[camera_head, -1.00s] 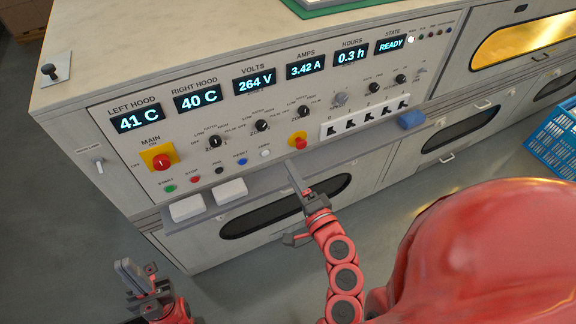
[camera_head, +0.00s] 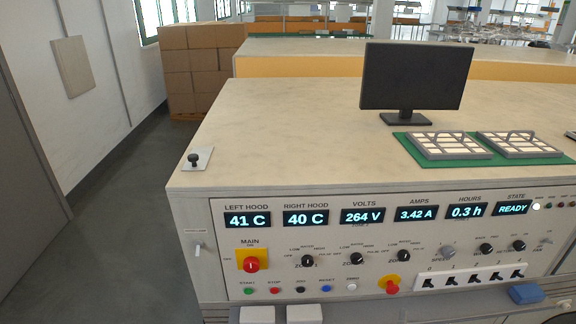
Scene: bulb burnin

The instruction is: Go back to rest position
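Neither of my grippers shows in the head view now. The burn-in bench's control panel (camera_head: 330,240) faces me across the lower part of the view. Its displays read left hood 41 C, right hood 40 C, 264 V, 3.42 A, 0.3 h and READY. The red main knob (camera_head: 251,265) sits on a yellow plate at the panel's left. A second red knob (camera_head: 390,285) sits on yellow at the lower middle. A row of black switches (camera_head: 470,279) is at the right.
A black monitor (camera_head: 416,78) stands on the bench top (camera_head: 290,125). Two trays (camera_head: 448,146) with handles lie on a green mat (camera_head: 408,146). Stacked cardboard boxes (camera_head: 195,65) stand behind left. The grey floor (camera_head: 110,220) left of the bench is clear.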

